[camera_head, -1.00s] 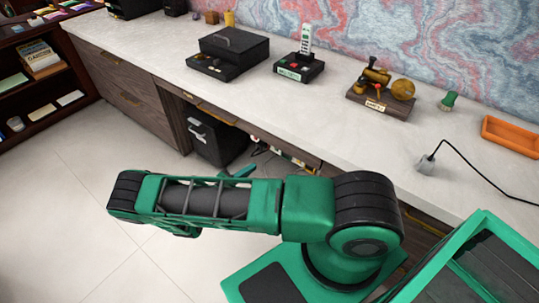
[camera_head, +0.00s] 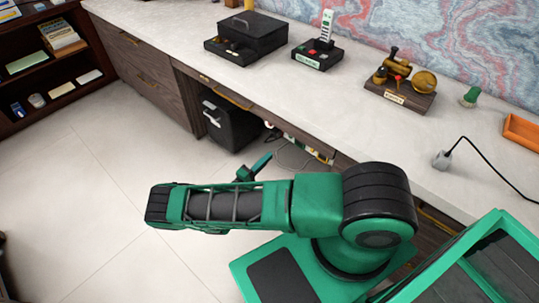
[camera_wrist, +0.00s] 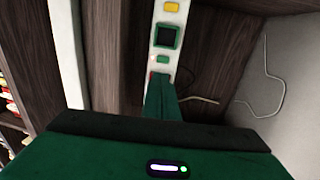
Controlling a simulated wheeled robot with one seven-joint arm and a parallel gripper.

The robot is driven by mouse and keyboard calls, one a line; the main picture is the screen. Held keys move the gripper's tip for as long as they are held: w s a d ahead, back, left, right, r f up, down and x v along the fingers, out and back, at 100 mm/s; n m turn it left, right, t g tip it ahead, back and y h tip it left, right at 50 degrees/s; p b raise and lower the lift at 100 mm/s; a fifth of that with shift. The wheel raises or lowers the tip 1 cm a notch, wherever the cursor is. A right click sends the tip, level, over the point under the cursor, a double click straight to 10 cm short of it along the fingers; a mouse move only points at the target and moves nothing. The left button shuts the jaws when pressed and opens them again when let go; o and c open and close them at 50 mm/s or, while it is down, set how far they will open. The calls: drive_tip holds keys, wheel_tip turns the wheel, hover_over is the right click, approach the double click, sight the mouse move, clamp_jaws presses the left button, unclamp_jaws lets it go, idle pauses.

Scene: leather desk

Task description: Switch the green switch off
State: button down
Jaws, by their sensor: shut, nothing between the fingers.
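In the wrist view, a pale strip runs down the middle under the desk. It bears a green-framed dark square switch (camera_wrist: 166,37) and, below that, a small green piece (camera_wrist: 163,59). I cannot tell which is the green switch, or its on or off state. My gripper (camera_wrist: 159,86) is shut and empty, its green fingers just below the small green piece and overlapping a red part of the strip. Whether they touch the strip is unclear. In the head view, my gripper (camera_head: 262,162) is below the desk's front edge, left of the strip (camera_head: 308,147), whose switches are too small to read.
A black box (camera_head: 231,124) stands under the desk, left of the gripper. Loose cables (camera_wrist: 200,99) lie beside the strip. The desktop (camera_head: 290,79) overhangs and holds several devices. A dark shelf (camera_head: 50,70) stands at far left; the floor (camera_head: 105,190) is open.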

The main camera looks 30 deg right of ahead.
drive_tip(key=x, duration=1.2)
drive_tip(key=shift+w+r, duration=0.1)
drive_tip(key=shift+r, duration=0.05)
